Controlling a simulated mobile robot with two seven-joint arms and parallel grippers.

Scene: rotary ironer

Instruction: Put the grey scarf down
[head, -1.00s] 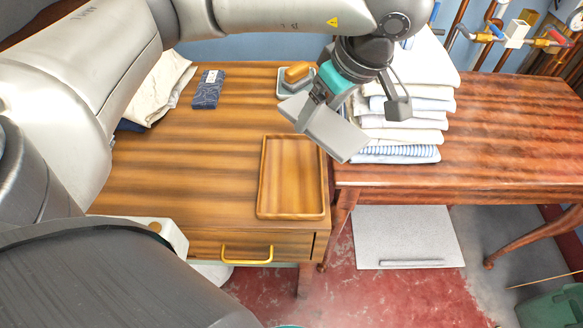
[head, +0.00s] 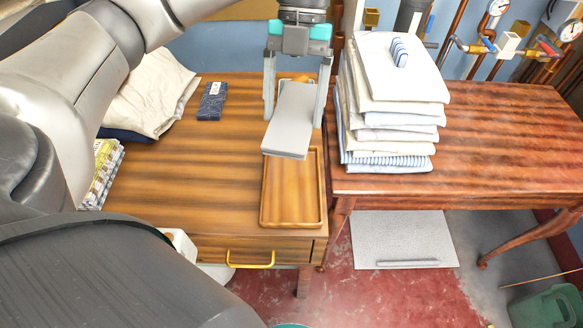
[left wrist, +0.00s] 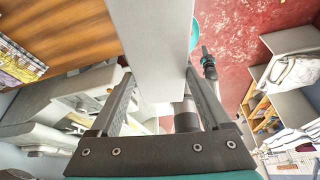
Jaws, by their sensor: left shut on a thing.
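My left gripper (head: 293,108) is shut on the grey scarf (head: 290,122), a flat folded grey slab with a finger on each side. The scarf hangs tilted in the air over the far part of a shallow wooden tray (head: 264,212) on the wooden cabinet. The tray's visible part is empty. In the left wrist view the scarf (left wrist: 155,40) extends out between the two fingers (left wrist: 160,100). The scarf partly hides the tray's far end. My right gripper cannot be made out.
A tall stack of folded linen (head: 390,130) stands right of the tray on a reddish table (head: 500,135). A dark blue patterned packet (head: 212,101) and a cream cloth pile (head: 150,95) lie at the left. The cabinet top (head: 190,165) between is clear.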

